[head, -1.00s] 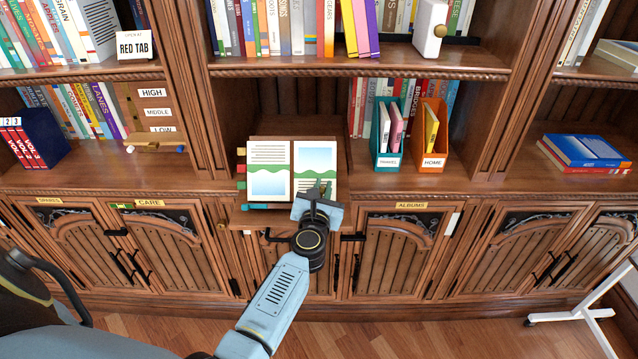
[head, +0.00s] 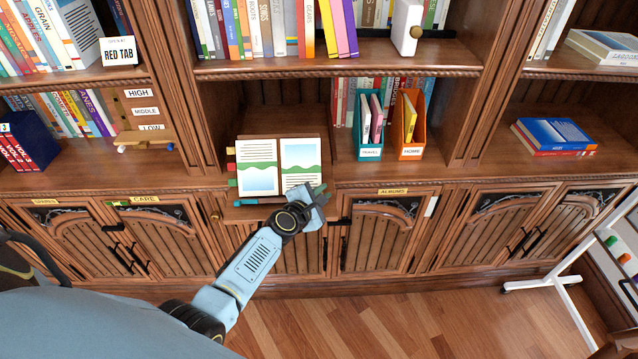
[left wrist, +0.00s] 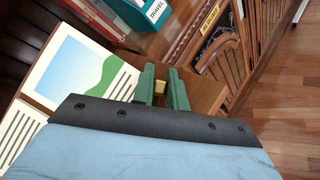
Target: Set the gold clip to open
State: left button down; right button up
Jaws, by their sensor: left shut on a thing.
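An open book (head: 257,178) with pictures and text lies on a stand at the middle of the cabinet ledge. Its right page shows in the left wrist view (left wrist: 68,68). My left gripper (head: 320,192) is at the book's lower right corner. In the left wrist view, its two green fingers (left wrist: 160,88) are shut on the small gold clip (left wrist: 160,89), of which only a little shows between them. In the head view the clip is hidden by the gripper. Whether the clip is open or closed cannot be told. My right gripper is not in view.
Colored tabs (head: 231,167) stick out at the book's left edge. A teal TRAVEL holder (head: 370,153) and an orange HOME holder (head: 411,153) stand to the right. An ALBUMS plate (head: 393,191) is on the ledge's front. The ledge right of the HOME holder is clear.

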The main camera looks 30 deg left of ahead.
pick_arm(q)
jog(key=shift+s+d+f+m+g+h+p, duration=0.15)
jog(key=shift+f+m+g+h+p, duration=0.15)
jog(key=shift+m+p, duration=0.35)
jog(key=shift+s+d+f+m+g+h+p, duration=0.1)
jog(key=shift+d+f+m+g+h+p, duration=0.2)
jog(key=shift+m, duration=0.65)
jog(key=shift+a, duration=0.1)
jog(key=c, duration=1.4)
grip_release()
